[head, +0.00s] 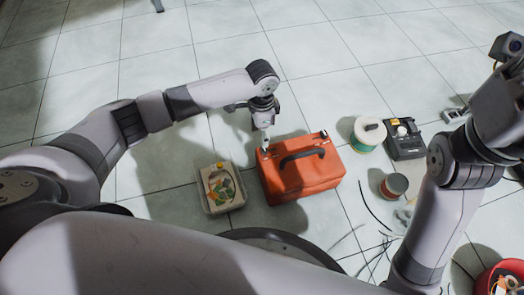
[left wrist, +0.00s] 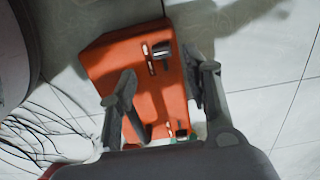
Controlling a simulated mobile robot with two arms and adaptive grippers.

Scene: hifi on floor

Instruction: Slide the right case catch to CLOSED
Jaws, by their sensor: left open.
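The orange case (head: 300,180) stands on the floor with a black handle (head: 303,156) on its lid. The right catch (head: 323,134) is a small piece at the lid's far right corner; it seems to show low in the left wrist view (left wrist: 182,130). The other catch (head: 264,152) is at the left end, and shows larger in the left wrist view (left wrist: 161,52). Its setting and the right catch's are too small to tell. My left gripper (head: 265,147) points down over the case's left end. Its open, empty fingers (left wrist: 167,75) span the lid in the wrist view.
A clear tray (head: 208,207) with a colourful item sits left of the case. To the right are a white-topped spool (head: 368,133), a black device (head: 404,140), a reddish spool (head: 394,186) and loose wires (head: 375,215). A red bin (head: 485,282) is at lower right. Floor beyond the case is clear.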

